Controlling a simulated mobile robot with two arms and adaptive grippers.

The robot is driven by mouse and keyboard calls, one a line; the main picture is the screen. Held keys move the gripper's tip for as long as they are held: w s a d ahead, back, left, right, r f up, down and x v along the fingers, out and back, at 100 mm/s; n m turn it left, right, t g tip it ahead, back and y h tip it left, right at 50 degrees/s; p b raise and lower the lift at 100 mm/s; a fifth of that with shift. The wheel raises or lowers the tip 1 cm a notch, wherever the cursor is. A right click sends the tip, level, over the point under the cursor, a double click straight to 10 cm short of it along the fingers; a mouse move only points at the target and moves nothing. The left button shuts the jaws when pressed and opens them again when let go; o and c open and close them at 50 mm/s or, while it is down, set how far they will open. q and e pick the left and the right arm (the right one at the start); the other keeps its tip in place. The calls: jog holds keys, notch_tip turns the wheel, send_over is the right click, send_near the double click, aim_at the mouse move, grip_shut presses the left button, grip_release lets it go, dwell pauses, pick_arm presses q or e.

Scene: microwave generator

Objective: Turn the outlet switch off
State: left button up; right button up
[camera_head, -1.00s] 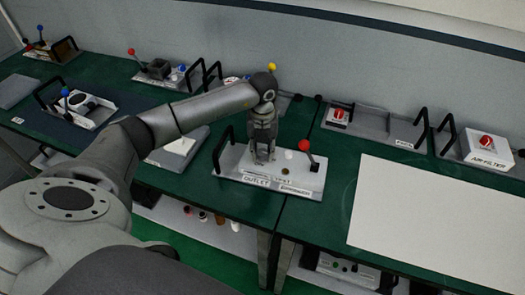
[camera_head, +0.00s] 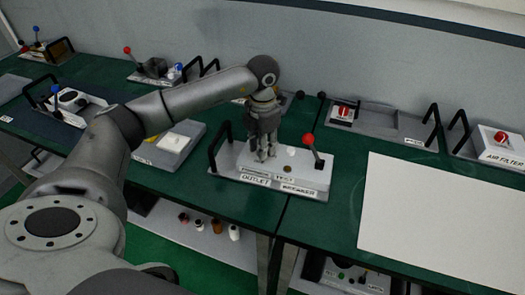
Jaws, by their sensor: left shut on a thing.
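The outlet box (camera_head: 272,182) is a light grey panel on the green table, with a front label reading OUTLET and a second label to its right. The outlet switch is not clearly visible; the fingers cover that spot. My right gripper is not in view.
A black handle (camera_head: 220,148) rises left of the outlet box. A white sheet (camera_head: 440,220) covers the table at right. The AIR FILTER box (camera_head: 492,147) stands at far right. A grey box (camera_head: 170,147) lies left of the outlet. Other lever panels line the back left.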

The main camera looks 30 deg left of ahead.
pick_arm(q)
jog(key=m+b, duration=0.2)
jog(key=m, duration=0.1)
jog(key=shift+f, duration=0.1)
jog(key=shift+m+b, duration=0.65)
jog(key=shift+m, duration=0.85)
jog(key=o, duration=1.1)
jog(key=shift+c, duration=0.2)
notch_tip(320, 180, up, 12)
